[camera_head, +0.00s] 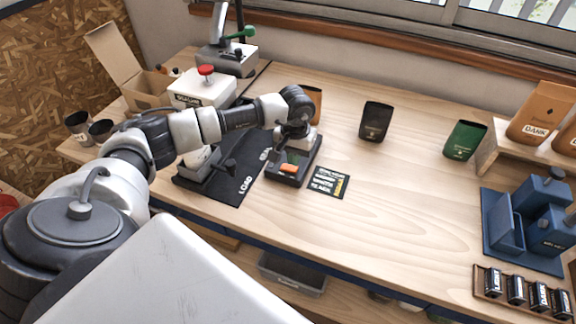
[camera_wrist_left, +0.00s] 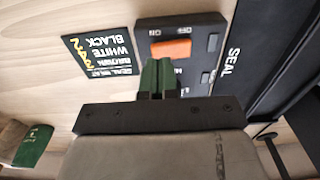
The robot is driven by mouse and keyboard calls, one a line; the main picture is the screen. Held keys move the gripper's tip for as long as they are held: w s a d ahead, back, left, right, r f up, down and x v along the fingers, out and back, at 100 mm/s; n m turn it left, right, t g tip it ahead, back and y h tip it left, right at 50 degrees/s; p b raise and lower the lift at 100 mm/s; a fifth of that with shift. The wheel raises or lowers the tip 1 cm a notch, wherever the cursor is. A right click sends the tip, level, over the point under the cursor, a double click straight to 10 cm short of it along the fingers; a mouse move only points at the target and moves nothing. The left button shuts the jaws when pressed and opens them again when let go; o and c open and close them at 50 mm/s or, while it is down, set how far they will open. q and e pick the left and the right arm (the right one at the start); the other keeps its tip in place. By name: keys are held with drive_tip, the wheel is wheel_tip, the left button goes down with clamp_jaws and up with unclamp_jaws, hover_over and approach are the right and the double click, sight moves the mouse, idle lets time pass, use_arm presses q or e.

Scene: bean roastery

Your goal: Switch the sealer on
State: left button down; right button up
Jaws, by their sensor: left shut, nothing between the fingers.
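The sealer's dark control box (camera_head: 285,176) sits on the table beside the black mat marked LOAD. Its orange rocker switch (camera_head: 289,168) faces up. In the left wrist view the switch (camera_wrist_left: 171,49) lies between upside-down ON and OFF labels; which side is pressed I cannot tell. My left gripper (camera_head: 293,156) is over the box, close to the switch. In the left wrist view its dark green fingers (camera_wrist_left: 157,76) are together and empty, just short of the switch. Whether they touch the box I cannot tell. My right gripper is not in view.
A card with seal settings (camera_head: 328,182) lies right of the box. A white unit with a red knob (camera_head: 205,84) stands behind my arm. Dark (camera_head: 376,121) and green (camera_head: 465,140) pouches stand farther right. The table's middle is clear.

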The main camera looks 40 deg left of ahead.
use_arm(q)
drive_tip(key=shift+f+b, duration=1.3)
drive_tip(key=shift+f, duration=0.05)
idle(0.5)
drive_tip(key=shift+r, duration=0.1)
drive_tip(key=shift+r+p, duration=1.75)
drive_tip(key=shift+r, duration=1.75)
